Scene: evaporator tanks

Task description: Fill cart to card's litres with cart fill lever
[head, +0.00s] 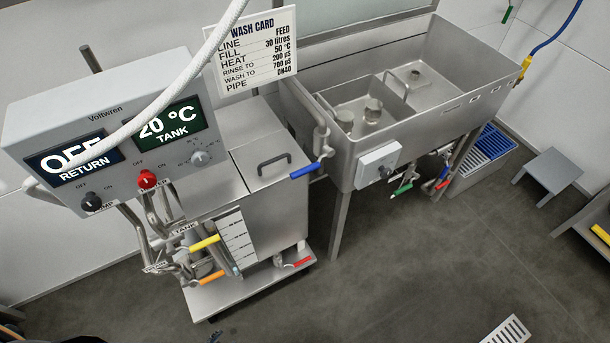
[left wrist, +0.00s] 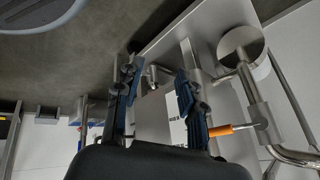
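The wash card (head: 252,50) in the head view reads FILL 30 litres. The steel cart (head: 275,225) carries a grey panel showing 20 °C TANK and OFF RETURN. A marked scale plate (head: 236,238) is on its front; I cannot read the level. A blue lever (head: 306,171) sits on a pipe at the cart's right edge. Yellow (head: 204,243), orange (head: 209,278) and red (head: 297,264) levers sit lower; none has a readable fill label. My left gripper (left wrist: 156,80) is open and empty in the left wrist view, with an orange handle (left wrist: 228,129) to its right. My right gripper is not in view.
A steel sink (head: 400,110) stands right of the cart, with green (head: 401,190) and other levers below. A white hose (head: 170,90) crosses the panel. A grey stool (head: 548,175) and a floor drain (head: 507,330) are at the right. The floor between is clear.

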